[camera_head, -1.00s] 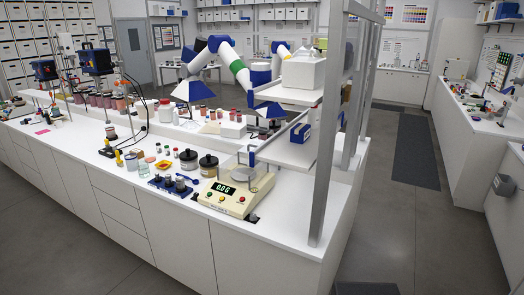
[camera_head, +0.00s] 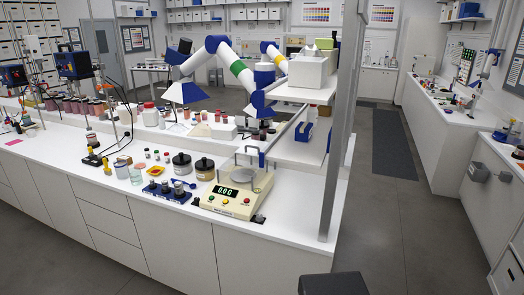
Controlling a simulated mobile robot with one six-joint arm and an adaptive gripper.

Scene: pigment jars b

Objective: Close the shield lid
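A cream balance (camera_head: 228,203) with a green 0.00 readout stands near the front right corner of the white bench. A clear shield (camera_head: 247,166) with a pale rim surrounds its round pan (camera_head: 254,180). A small blue piece (camera_head: 262,158) shows at the shield's upper right. The lid is too small and transparent for me to tell its exact angle. My gripper is not in view.
A blue rack with dark weights (camera_head: 170,194) and black-lidded jars (camera_head: 182,164) stand left of the balance. A grey post (camera_head: 338,130) and white shelves (camera_head: 303,150) stand to its right. Floor (camera_head: 400,230) is clear at right.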

